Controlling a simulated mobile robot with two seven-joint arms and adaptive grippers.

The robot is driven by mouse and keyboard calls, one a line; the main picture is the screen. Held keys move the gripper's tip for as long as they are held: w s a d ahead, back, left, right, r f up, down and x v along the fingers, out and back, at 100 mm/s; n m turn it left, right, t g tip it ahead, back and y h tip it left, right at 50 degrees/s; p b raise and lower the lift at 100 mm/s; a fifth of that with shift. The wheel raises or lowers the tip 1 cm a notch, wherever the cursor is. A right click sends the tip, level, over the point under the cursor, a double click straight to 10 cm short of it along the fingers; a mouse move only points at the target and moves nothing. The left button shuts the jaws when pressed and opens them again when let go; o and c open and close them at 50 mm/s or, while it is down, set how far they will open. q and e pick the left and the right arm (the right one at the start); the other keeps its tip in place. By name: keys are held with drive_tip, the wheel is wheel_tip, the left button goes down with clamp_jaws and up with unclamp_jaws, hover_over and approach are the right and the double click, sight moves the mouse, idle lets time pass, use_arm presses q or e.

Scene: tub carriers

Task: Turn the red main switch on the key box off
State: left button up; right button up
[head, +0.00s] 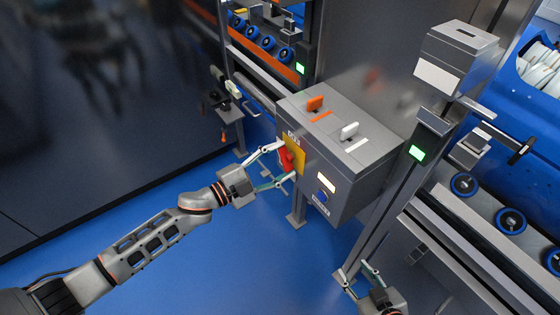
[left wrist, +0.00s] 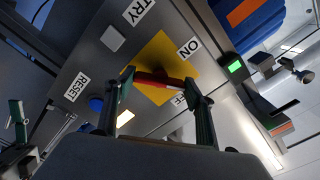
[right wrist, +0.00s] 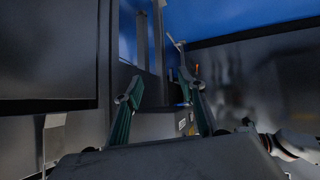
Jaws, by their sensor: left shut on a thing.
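The grey key box (head: 345,208) stands in the middle of the head view. Its red main switch (head: 287,157) sits on a yellow plate (head: 299,150) on the front face. In the left wrist view the red switch handle (left wrist: 160,79) lies across the yellow plate (left wrist: 160,58), between an ON label (left wrist: 188,48) and a partly hidden OFF label (left wrist: 178,98). My left gripper (head: 280,163) is shut on the red handle, one finger at each end. My right gripper (head: 354,270) is open and empty, low in front of a post, away from the switch.
An orange key (head: 315,103) and a white key (head: 349,131) stand on the box top. A blue button (head: 322,197) and lit window (head: 326,182) are beside the switch. A post with a grey unit (head: 458,55) and a roller rack stand right. Blue floor is clear at left.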

use_arm(q)
drive_tip(key=m, duration=0.4)
drive_tip(key=shift+b, duration=0.4)
drive_tip(key=shift+m, duration=1.5)
use_arm(e)
drive_tip(key=shift+w+d+f, duration=0.15)
drive_tip(key=shift+w+d, duration=0.1)
drive_tip(key=shift+w, duration=0.15)
use_arm(q)
drive_tip(key=shift+b, duration=0.3)
use_arm(e)
drive_tip(key=shift+s+f, duration=0.1)
use_arm(q)
drive_tip(key=o, duration=1.1)
use_arm(e)
drive_tip(key=shift+s+f, duration=0.1)
drive_tip(key=shift+s, duration=0.1)
